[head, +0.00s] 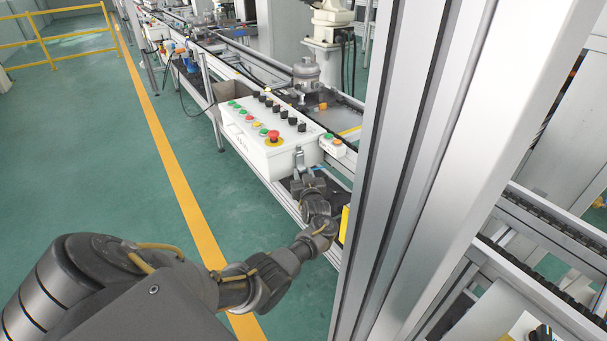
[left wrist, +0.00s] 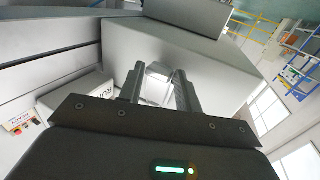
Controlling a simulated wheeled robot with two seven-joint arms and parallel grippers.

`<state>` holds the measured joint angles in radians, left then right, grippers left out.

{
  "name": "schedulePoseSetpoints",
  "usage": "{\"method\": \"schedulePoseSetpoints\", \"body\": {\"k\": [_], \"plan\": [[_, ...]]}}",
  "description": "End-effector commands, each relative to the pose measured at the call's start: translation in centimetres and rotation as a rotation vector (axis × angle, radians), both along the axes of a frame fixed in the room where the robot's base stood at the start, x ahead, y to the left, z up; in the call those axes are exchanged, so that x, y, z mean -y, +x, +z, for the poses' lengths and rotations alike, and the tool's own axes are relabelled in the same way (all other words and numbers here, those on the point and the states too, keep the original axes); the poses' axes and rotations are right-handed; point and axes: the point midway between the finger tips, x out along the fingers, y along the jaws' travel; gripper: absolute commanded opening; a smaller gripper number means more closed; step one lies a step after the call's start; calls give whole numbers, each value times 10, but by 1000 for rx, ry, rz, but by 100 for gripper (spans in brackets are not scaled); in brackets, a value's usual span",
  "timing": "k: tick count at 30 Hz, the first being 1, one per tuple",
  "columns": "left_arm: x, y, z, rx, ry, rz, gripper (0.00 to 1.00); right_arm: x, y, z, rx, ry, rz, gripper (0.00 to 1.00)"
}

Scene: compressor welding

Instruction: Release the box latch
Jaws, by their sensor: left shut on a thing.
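A white control box (head: 268,130) with coloured buttons and black knobs on its sloped top stands along the line, in the middle of the head view. A small shiny metal latch (head: 299,157) shows at its near right end. My left gripper (head: 304,178) is at that end, just below and against the latch. In the left wrist view, the two fingers of my left gripper (left wrist: 159,82) are closed on the bright metal latch (left wrist: 157,90), in front of a grey box face (left wrist: 210,75). The fingers hide part of the latch. My right gripper is not in view.
A tall aluminium post (head: 410,170) stands just right of my left forearm. A small box (head: 334,145) with buttons sits beside the control box. A yellow part (head: 344,224) is close to my wrist. The green floor (head: 100,170) at left is clear.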

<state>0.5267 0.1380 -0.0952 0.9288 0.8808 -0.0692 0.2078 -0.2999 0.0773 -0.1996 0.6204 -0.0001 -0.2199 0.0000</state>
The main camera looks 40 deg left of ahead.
Motion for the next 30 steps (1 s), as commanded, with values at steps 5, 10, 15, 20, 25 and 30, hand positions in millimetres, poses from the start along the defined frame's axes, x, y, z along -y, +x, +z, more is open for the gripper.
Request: {"method": "schedulePoseSetpoints", "body": {"k": [5, 10, 15, 20, 25, 30], "plan": [[5, -1, 10, -19, -71, -2, 11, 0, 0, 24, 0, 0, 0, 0], [11, -2, 20, -55, -189, -2, 11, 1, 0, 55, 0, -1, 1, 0], [17, -4, 28, -101, -340, -3, 11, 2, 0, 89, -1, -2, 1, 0], [21, -5, 36, -144, -485, -3, 11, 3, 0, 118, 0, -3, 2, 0], [25, -6, 44, -190, -641, -2, 11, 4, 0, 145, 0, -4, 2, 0], [26, -6, 53, -237, -794, -3, 11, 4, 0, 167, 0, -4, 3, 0]]}}
